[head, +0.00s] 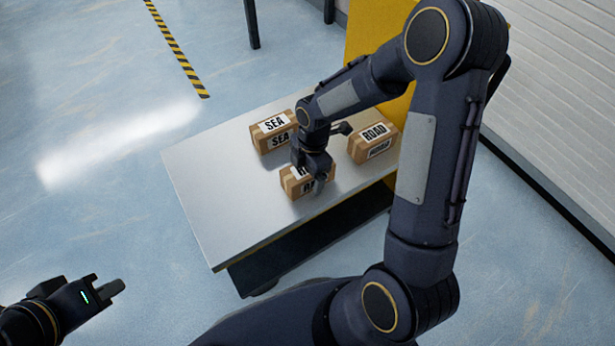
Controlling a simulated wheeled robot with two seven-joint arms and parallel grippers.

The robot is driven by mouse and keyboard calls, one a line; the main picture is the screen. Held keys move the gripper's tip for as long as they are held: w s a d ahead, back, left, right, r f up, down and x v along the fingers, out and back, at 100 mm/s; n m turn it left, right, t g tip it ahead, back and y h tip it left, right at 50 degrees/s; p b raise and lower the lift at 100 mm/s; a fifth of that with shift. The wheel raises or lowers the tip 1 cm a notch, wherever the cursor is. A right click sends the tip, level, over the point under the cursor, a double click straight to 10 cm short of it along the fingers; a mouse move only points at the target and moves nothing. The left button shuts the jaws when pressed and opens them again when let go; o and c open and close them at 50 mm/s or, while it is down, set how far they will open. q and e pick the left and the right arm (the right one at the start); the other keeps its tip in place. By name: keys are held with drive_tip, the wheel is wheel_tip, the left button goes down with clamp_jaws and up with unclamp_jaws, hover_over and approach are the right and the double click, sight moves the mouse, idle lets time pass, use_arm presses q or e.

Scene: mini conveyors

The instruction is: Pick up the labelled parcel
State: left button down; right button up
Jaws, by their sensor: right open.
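Three brown parcels with white labels stand on the metal table. The SEA parcel (270,136) is at the back left. The ROAD parcel (374,145) is at the right. A third parcel (293,187) is nearest the front, and its label is mostly hidden by my gripper. My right gripper (318,183) is open and points down at this front parcel, with its fingers over or around it; I cannot tell if they touch. My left gripper (115,290) is at the lower left, over the floor and away from the table; its jaw gap does not show clearly.
The grey metal table (225,205) has free surface at its left and front. A yellow panel (375,35) rises behind it, and a white ribbed wall (560,100) is at the right. The floor at the left is clear, with a striped line (178,50).

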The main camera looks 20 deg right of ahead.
drive_tip(key=c, duration=1.2)
drive_tip(key=shift+r, duration=0.1)
drive_tip(key=shift+c, duration=0.3)
drive_tip(key=shift+r, duration=0.15)
